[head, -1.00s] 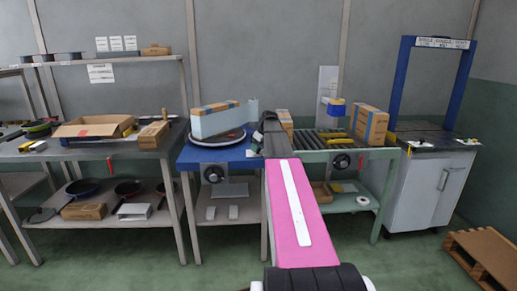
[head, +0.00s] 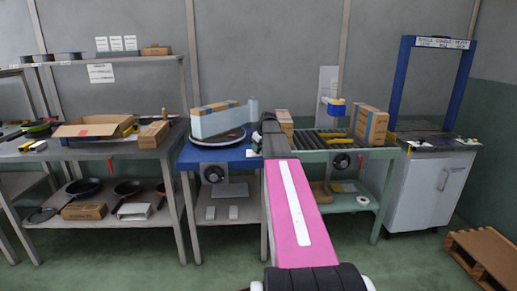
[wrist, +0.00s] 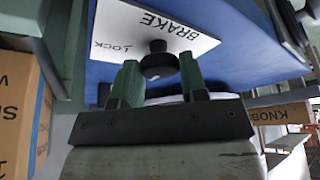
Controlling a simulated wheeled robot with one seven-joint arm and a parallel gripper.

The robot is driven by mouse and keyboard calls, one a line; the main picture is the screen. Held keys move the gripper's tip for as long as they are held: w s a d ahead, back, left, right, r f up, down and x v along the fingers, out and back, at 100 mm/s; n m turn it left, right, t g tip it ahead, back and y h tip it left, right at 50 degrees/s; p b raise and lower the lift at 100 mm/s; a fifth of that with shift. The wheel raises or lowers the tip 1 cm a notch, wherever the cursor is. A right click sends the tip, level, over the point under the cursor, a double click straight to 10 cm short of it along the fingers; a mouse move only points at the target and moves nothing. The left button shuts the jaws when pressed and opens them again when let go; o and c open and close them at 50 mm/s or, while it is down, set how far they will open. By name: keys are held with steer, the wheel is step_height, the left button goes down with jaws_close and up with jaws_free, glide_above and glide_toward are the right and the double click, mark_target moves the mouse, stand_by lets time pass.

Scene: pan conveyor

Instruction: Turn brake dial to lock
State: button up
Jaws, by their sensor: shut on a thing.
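The brake dial (wrist: 158,62) is a small round black knob on a white plate (wrist: 120,35) in the wrist view. The plate is marked BRAKE and LOCK, upside down in this view, and sits against a blue surface. My gripper (wrist: 160,80) has its two green fingers shut on the dial, one on each side. The dial's pointer cannot be made out. In the head view my pink arm reaches to the right end of the blue table (head: 228,163), and hides my fingertips and the brake dial.
Right of my arm is a roller conveyor (head: 322,140) with a carton (head: 369,125).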

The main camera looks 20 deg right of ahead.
steer(key=m+h, duration=0.1)
steer(key=m, duration=0.2)
steer(key=m+h, duration=0.1)
steer(key=m, duration=0.1)
steer(key=shift+a+m, duration=0.2)
steer(key=shift+m, duration=0.2)
steer(key=m+h, duration=0.2)
steer(key=m, duration=0.3)
steer(key=shift+a, duration=0.1)
stand_by(0.3)
steer(key=o, duration=0.9)
steer(key=shift+r, duration=0.1)
steer(key=v, duration=1)
steer(key=shift+a+r, duration=0.15)
steer(key=shift+r, duration=0.2)
steer(key=shift+f, duration=0.1)
